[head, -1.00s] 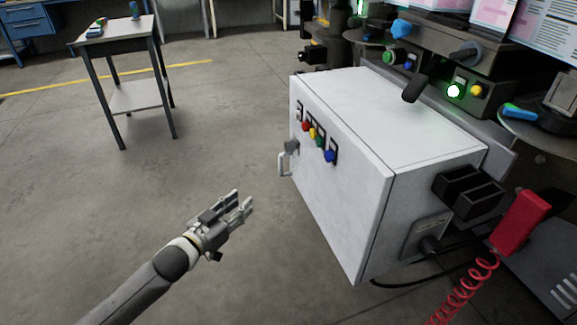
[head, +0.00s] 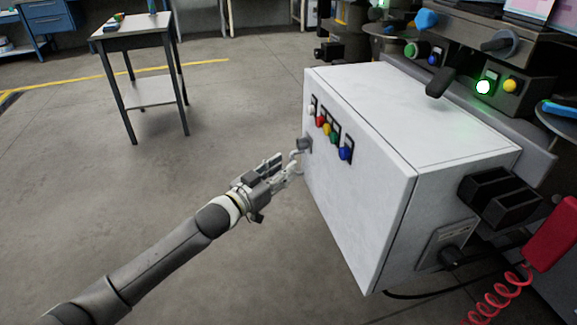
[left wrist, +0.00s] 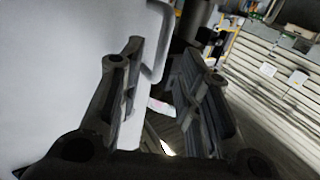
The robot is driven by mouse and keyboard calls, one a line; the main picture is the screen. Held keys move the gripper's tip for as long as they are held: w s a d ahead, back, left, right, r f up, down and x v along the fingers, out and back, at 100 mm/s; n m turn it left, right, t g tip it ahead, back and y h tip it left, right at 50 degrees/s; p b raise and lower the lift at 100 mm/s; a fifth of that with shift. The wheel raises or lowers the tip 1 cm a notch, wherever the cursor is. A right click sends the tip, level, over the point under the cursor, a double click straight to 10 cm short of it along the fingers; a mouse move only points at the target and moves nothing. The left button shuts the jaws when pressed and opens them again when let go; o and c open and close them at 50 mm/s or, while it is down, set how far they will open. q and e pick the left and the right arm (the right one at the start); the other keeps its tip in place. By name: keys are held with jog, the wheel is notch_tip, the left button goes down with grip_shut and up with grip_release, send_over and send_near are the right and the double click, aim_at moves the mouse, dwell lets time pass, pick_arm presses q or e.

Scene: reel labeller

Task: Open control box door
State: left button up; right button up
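The white control box (head: 410,120) stands at the right in the head view. Its door (head: 358,195), with a row of coloured knobs, faces left and looks closed. A pale bent handle (head: 298,150) with a grey latch sits at the door's far edge. My left gripper (head: 284,169) is right at the handle, fingers pointing to it. In the left wrist view, the two dark fingers of the left gripper (left wrist: 168,72) are apart. The handle (left wrist: 160,42) shows just beyond the fingertips; I cannot tell whether they touch it. My right gripper is not in view.
A small table (head: 135,30) stands at the far left. A red hand unit with a coiled cord (head: 500,295) hangs at the right, near black connectors (head: 500,197) on the box side. Machine controls (head: 485,85) are behind the box. The floor left of the door is clear.

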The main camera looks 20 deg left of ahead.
pick_arm(q)
jog(key=shift+x, duration=1.5)
jog(key=shift+c, duration=0.4)
grip_shut()
